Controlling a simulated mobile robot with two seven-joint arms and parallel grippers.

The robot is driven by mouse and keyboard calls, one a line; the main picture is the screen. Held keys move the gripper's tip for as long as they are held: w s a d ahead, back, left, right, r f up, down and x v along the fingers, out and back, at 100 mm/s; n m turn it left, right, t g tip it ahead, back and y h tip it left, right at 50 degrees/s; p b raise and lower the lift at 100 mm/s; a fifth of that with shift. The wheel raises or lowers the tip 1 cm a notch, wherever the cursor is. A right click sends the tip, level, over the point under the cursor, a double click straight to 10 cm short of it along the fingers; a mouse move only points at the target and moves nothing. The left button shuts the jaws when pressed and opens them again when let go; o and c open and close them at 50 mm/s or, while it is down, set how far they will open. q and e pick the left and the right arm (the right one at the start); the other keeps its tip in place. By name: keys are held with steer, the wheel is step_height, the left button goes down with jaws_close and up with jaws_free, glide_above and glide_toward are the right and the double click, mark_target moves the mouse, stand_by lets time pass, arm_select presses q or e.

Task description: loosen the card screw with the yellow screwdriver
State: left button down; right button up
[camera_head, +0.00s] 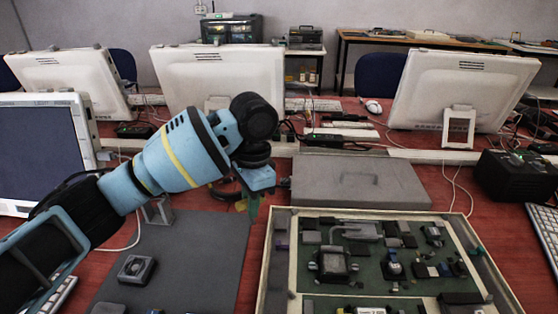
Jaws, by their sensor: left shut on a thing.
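My left gripper (252,202) points down just left of the open computer case, above the left part of the table. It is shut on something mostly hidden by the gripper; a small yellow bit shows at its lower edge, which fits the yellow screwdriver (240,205). The open case (284,225) has a beige rim and holds a green circuit board (375,270) with several dark and grey parts. The card screw is too small to make out. My right gripper is not in view.
A grey mat (200,250) left of the case carries a small dark square fan-like part (137,268). A flat grey panel (355,182) lies behind the case. Monitors (222,75) and loose cables stand farther back. A black box (515,175) is at the right.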

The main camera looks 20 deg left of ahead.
arm_select(q)
steer(key=s+d+n, duration=0.1)
steer(key=s+n, duration=0.1)
steer(key=s, duration=0.1)
steer(key=s+d+f+n, duration=0.1)
steer(key=s+n, duration=0.2)
steer(key=s, duration=0.1)
steer(key=s+d+n, duration=0.1)
steer(key=s+n, duration=0.1)
steer(key=s, duration=0.2)
steer(key=shift+s+d+f+g, duration=0.15)
steer(key=shift+s+f+g, duration=0.05)
steer(key=shift+g, duration=0.1)
steer(key=shift+n+h, duration=0.3)
steer(key=shift+f, duration=0.1)
